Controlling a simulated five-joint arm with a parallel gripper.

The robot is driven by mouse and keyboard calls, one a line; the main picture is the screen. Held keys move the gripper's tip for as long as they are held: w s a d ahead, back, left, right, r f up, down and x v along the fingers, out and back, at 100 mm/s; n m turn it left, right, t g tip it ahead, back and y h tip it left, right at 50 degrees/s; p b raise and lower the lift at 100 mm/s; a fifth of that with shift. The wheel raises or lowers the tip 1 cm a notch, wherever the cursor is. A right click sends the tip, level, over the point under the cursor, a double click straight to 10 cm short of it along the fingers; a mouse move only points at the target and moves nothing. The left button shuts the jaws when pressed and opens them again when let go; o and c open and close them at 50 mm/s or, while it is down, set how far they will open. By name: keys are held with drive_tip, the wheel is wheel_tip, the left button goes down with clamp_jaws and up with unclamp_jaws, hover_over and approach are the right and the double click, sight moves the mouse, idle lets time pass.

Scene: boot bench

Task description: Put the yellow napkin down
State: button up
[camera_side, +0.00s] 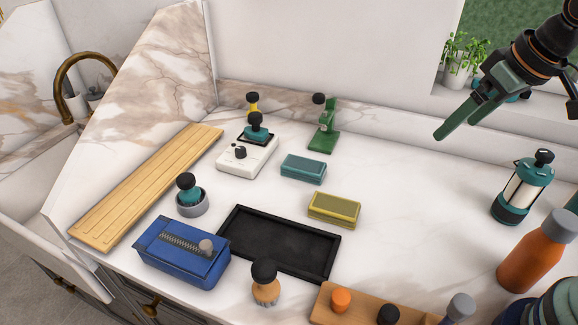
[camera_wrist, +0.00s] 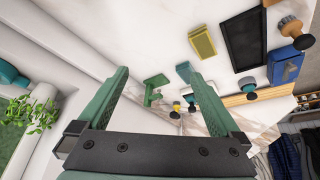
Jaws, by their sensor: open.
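The yellow napkin (camera_side: 334,208) looks like a small folded block. It lies flat on the white marble counter, just beyond the right end of the black tray (camera_side: 282,243). It also shows in the wrist view, near the top right of middle (camera_wrist: 202,42). My gripper (camera_side: 450,126) is high above the counter at the upper right of the side view, well apart from the napkin. In the wrist view its two green fingers (camera_wrist: 158,75) are spread wide with nothing between them.
A teal block (camera_side: 303,169) lies behind the napkin. A lantern (camera_side: 522,188) and orange bottle (camera_side: 539,250) stand at right. The counter right of the napkin is clear.

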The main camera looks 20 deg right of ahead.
drive_tip(key=w+a+f+n+g, duration=0.3)
drive_tip(key=w+a+f+n, duration=0.1)
drive_tip(key=w+a, duration=0.35)
drive_tip(key=n+g, duration=0.2)
drive_tip(key=n, duration=0.2)
hover_over(335, 205)
drive_tip(key=f, duration=1.4)
drive_tip(key=shift+s+f, duration=0.2)
drive_tip(key=shift+f, duration=0.05)
drive_tip(key=shift+w+f, duration=0.2)
drive_tip(key=shift+f, duration=2.7)
drive_tip(key=c, duration=1.4)
drive_tip(key=shift+r, duration=0.15)
